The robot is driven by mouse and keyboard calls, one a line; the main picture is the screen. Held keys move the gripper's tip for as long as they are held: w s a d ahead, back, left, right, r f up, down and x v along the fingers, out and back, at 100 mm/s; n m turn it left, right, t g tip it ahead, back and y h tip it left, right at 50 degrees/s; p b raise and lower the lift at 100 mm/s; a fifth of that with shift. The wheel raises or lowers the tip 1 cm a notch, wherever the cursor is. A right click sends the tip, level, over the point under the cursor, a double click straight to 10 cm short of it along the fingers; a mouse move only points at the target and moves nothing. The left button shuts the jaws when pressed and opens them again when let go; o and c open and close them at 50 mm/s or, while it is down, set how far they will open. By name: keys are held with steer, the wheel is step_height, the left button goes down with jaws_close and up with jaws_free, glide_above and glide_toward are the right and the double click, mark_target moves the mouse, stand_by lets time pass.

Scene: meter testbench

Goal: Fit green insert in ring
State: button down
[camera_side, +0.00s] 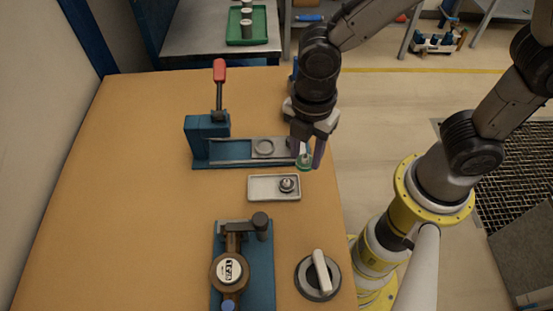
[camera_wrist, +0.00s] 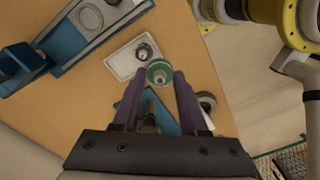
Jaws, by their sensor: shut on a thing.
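The green insert (camera_side: 304,163) is a small green disc with a metal stud. My gripper (camera_side: 308,156) is shut on it and holds it by the right end of the blue clamp fixture, near the table's right edge. In the wrist view the green insert (camera_wrist: 159,69) sits between the two purple fingertips (camera_wrist: 159,78). The grey ring (camera_side: 263,146) lies on the rail of the blue fixture (camera_side: 228,151), left of my gripper. The ring (camera_wrist: 88,17) also shows at the upper left of the wrist view, apart from the insert. The insert's underside is hidden.
A white tray (camera_side: 261,188) with a small metal part (camera_side: 287,185) lies in front of the fixture. A red-handled lever (camera_side: 219,72) stands at the fixture's left end. A brown meter (camera_side: 230,269) on a blue base and a dial (camera_side: 318,275) stand nearer. The table's left side is clear.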

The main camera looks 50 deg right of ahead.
steer(key=r, duration=0.1)
steer(key=d+r, duration=0.1)
steer(key=s+r+n, duration=0.1)
steer(key=shift+d+r, duration=0.15)
steer(key=shift+r, duration=0.1)
steer(key=w+f, duration=0.1)
steer(key=w, duration=1)
steer(key=shift+m, duration=0.5)
steer(key=shift+w+d+f, duration=0.25)
steer(key=shift+w+f, duration=0.4)
steer(key=shift+f, duration=0.5)
steer(key=shift+w+d+f, duration=0.3)
steer(key=shift+w+f, duration=0.35)
steer(key=shift+f, duration=0.45)
steer(key=shift+w+d+f, duration=0.25)
steer(key=shift+w+f, duration=0.4)
steer(key=shift+f, duration=0.5)
steer(key=shift+f, duration=2.4)
steer(key=shift+c, duration=1.8)
jaws_free()
